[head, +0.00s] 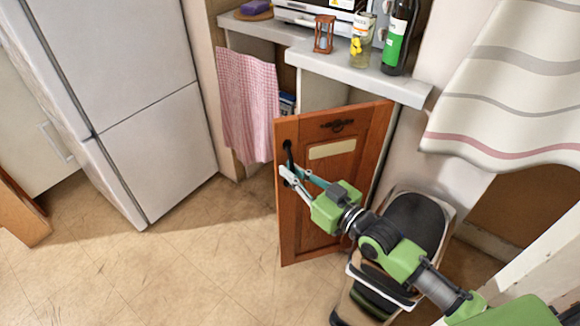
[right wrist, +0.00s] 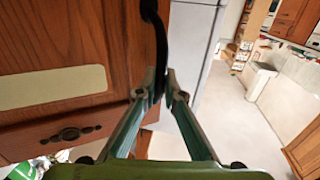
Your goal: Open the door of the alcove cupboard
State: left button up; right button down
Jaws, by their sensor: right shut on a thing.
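The wooden cupboard door (head: 335,215) stands partly open below the alcove shelf in the head view. It carries a pale label plate, a dark ornament near its top and a dark handle (head: 288,152) at its left edge. My right gripper (head: 287,174) is at that edge, shut on the handle. In the right wrist view the fingers of my right gripper (right wrist: 162,88) close around the lower part of the black curved handle (right wrist: 159,40), beside the door face (right wrist: 60,60). The cupboard's inside is mostly hidden by the door. My left gripper is in neither view.
The grey shelf (head: 350,72) above holds an hourglass (head: 324,34), a jar (head: 360,47) and a green-labelled bottle (head: 397,42). A pink checked cloth (head: 247,105) hangs left of the door. A white fridge (head: 140,90) stands further left. The floor (head: 190,265) before the door is clear.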

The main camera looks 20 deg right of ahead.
jog(key=shift+r, duration=0.65)
jog(key=c, duration=2.3)
grip_release()
jog(key=shift+o, duration=0.7)
jog(key=shift+s, duration=0.1)
jog(key=shift+f, duration=0.2)
jog(key=shift+s+d+f, duration=0.1)
jog(key=shift+f, duration=0.05)
jog(key=v, duration=1.1)
jog(key=shift+s+d, duration=0.2)
jog(key=shift+s, duration=0.15)
